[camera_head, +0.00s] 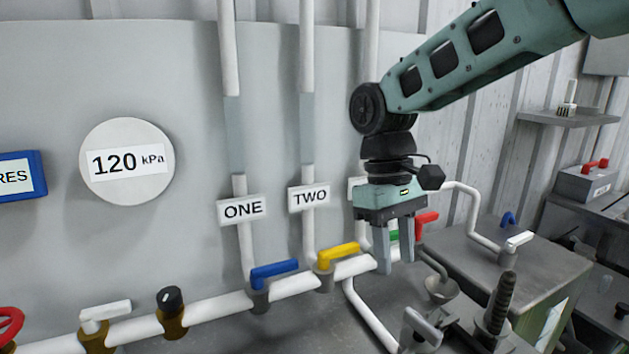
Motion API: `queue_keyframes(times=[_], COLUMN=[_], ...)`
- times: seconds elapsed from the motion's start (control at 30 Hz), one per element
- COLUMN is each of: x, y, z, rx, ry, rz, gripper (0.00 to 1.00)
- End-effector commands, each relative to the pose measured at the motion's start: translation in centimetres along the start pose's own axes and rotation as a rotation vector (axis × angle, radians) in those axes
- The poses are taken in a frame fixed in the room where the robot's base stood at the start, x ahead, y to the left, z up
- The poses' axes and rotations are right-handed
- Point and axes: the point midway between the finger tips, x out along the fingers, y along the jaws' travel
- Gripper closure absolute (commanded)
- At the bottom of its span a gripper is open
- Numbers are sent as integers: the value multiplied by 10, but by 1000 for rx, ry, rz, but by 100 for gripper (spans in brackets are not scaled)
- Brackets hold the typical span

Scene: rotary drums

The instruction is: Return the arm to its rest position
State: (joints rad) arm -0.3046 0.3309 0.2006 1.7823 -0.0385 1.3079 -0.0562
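My gripper (395,262) hangs from my green arm, pointing down, right of the middle of the view.
A white pipe (213,311) along the wall carries a blue handle (274,269), a white handle (106,310) and a black knob (171,299). A gauge (127,162) reads 120 kPa. A grey box (500,262), a funnel (441,289) and a threaded post (499,303) stand at the right.

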Motion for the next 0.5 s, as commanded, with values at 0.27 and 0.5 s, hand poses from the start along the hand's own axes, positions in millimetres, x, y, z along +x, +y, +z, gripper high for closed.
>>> queue_keyframes(times=[0.27,0.5], x=[64,109], y=[-79,-97], z=[83,134], rx=[-87,-106], ry=[180,278], rz=[-4,12], gripper=[64,64])
